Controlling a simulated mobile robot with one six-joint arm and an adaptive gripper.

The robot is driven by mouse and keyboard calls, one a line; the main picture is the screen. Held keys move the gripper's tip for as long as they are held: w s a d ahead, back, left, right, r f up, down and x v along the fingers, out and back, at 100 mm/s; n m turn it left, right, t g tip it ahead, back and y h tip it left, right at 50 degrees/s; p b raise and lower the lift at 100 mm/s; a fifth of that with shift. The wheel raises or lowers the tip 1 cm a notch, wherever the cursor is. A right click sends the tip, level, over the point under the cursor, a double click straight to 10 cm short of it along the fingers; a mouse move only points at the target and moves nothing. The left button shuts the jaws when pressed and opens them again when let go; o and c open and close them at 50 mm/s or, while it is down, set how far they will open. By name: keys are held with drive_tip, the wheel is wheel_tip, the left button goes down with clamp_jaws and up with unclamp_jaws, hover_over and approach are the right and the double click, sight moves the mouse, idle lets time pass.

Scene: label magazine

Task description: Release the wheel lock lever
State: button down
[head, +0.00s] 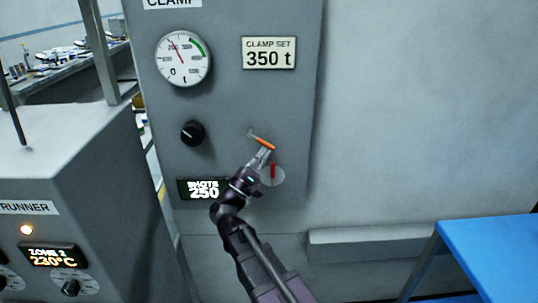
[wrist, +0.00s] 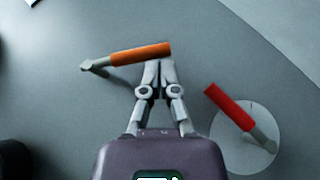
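A lever with an orange handle (head: 263,142) sticks out from the grey machine panel, its thin metal stem at the upper left. In the wrist view the orange handle (wrist: 140,53) lies nearly level, just beyond my fingertips. A second lever with a red handle (head: 273,170) sits on a pale round disc to the lower right; in the wrist view the red handle (wrist: 228,107) slants. No label marks either as the wheel lock. My gripper (head: 265,153) is at the orange handle's lower side, fingertips (wrist: 160,66) together. The handle does not show between them; contact is unclear.
A black knob (head: 192,133) and a shots display (head: 204,189) are left of my gripper. A gauge (head: 183,58) and a clamp plate (head: 269,53) are above. A grey cabinet (head: 70,190) stands at left, a blue table (head: 495,255) at lower right. The right wall is bare.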

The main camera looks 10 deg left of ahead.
sight(273, 147)
drive_tip(key=shift+r, duration=0.1)
drive_tip(key=shift+w+d+r+p, duration=0.25)
drive_tip(key=shift+d+r+p, duration=0.95)
drive_tip(key=shift+r+p, duration=0.15)
drive_tip(key=shift+f, duration=0.1)
drive_tip(key=s+f+b, duration=0.1)
drive_tip(key=f+b, duration=0.1)
drive_tip(key=s+f+b, duration=0.1)
drive_tip(key=f+b, duration=0.1)
drive_tip(key=s+f+b, duration=0.2)
drive_tip(key=shift+d, duration=0.35)
drive_tip(key=shift+s+f+b, duration=0.75)
drive_tip(key=shift+f+b, duration=0.3)
drive_tip(key=shift+b, duration=0.05)
